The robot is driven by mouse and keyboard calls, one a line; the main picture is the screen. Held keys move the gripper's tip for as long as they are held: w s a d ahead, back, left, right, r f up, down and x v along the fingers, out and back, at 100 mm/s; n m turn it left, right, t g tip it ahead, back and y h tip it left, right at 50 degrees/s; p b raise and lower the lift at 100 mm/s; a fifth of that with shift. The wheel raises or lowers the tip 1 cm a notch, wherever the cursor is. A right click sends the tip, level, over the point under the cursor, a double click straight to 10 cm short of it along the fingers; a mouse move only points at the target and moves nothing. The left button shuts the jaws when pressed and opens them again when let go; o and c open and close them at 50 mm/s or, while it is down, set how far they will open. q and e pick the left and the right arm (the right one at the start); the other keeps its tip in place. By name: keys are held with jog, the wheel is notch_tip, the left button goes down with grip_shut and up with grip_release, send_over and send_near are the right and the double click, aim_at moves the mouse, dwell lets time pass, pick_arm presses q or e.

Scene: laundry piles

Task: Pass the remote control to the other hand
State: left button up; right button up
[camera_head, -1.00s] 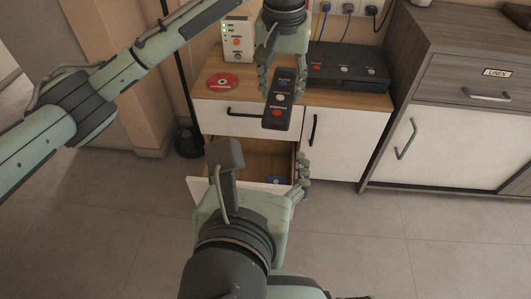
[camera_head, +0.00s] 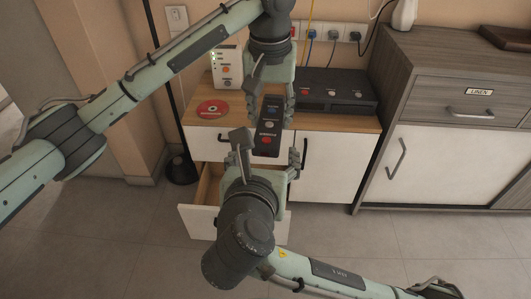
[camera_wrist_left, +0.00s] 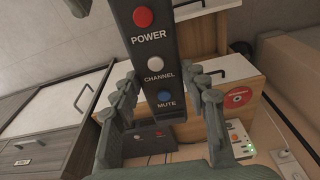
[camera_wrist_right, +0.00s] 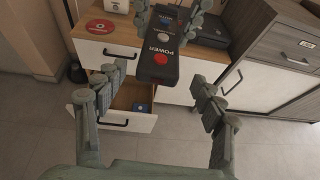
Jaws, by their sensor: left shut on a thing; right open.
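The remote control (camera_head: 269,128) is dark, with a red POWER button, a white CHANNEL button and a blue MUTE button. My left gripper (camera_head: 273,100) is shut on its upper, MUTE end and holds it hanging down in the air before the cabinet. The remote fills the middle of the left wrist view (camera_wrist_left: 157,50), between the fingers of the left gripper (camera_wrist_left: 165,100). My right gripper (camera_head: 270,160) is open below, its fingers spread on either side of the remote's POWER end. In the right wrist view the remote (camera_wrist_right: 160,58) is just beyond the open right fingers (camera_wrist_right: 160,88).
A wooden-topped white cabinet (camera_head: 335,165) stands behind, with an open drawer (camera_head: 200,218). On top are a red disc (camera_head: 212,109), a white box with buttons (camera_head: 228,66) and a black device (camera_head: 335,88). A grey LINEN cabinet (camera_head: 465,110) stands at right.

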jog(key=c, duration=1.3)
pick_arm(q)
jog(key=o, duration=1.3)
pick_arm(e)
jog(key=shift+c, duration=0.2)
